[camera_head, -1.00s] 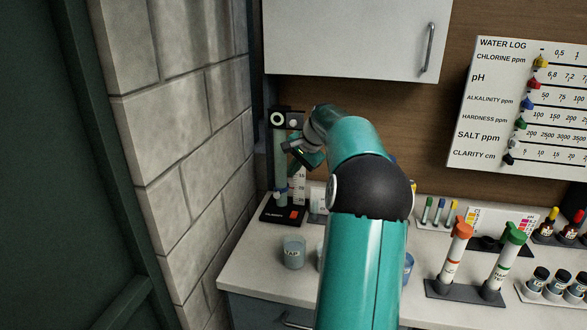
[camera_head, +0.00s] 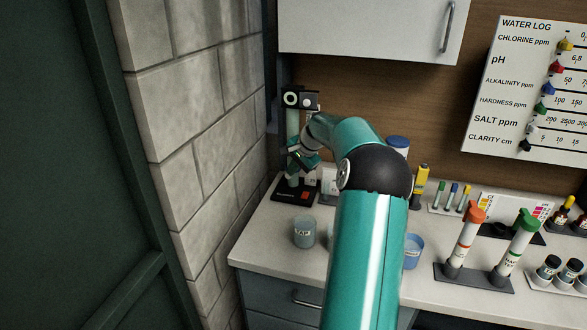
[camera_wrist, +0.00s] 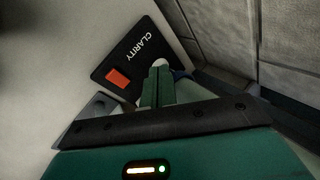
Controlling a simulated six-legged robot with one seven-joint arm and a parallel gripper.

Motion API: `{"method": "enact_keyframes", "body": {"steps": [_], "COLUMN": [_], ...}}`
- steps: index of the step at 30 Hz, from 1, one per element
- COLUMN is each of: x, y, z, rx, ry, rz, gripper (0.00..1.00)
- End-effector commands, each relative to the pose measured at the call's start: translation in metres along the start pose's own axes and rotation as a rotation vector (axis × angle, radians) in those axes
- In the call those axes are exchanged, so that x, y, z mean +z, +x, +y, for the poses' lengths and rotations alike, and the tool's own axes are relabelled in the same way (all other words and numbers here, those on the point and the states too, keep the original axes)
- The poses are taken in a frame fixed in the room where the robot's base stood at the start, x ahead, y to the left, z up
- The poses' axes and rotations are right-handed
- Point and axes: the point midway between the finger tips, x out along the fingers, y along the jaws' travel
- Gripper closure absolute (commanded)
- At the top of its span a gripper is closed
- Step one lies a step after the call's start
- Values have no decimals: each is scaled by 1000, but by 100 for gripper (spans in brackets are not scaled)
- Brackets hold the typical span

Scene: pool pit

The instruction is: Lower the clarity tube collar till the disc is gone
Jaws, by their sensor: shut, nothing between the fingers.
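The clarity tube (camera_head: 292,125) stands upright in the corner by the block wall, below a dark head with a pale ring. Its black base (camera_head: 296,194) carries a red square; in the wrist view the base (camera_wrist: 118,68) reads CLARITY. My gripper (camera_head: 293,172) is low beside the tube, just above the base, partly covering the tube's lower part. In the wrist view the fingers of my gripper (camera_wrist: 159,72) are together and empty. The collar is not clear, and the disc is not visible.
The block wall (camera_head: 205,130) is close on the left. A TAP cup (camera_head: 304,232) stands in front of the base. A blue cup (camera_head: 413,252) and orange and green-capped tubes stand to the right. A white cabinet (camera_head: 370,25) hangs above.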

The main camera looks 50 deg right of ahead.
Motion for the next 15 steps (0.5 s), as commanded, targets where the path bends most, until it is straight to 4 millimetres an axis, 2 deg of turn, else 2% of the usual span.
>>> {"method": "enact_keyframes", "body": {"steps": [4, 9, 15], "x": [0, 0, 0], "y": [13, 38, 43], "z": [7, 22, 24], "rx": [3, 3, 1], "ry": [0, 0, 0], "rz": [-3, -3, 0], "gripper": [100, 100, 100]}}
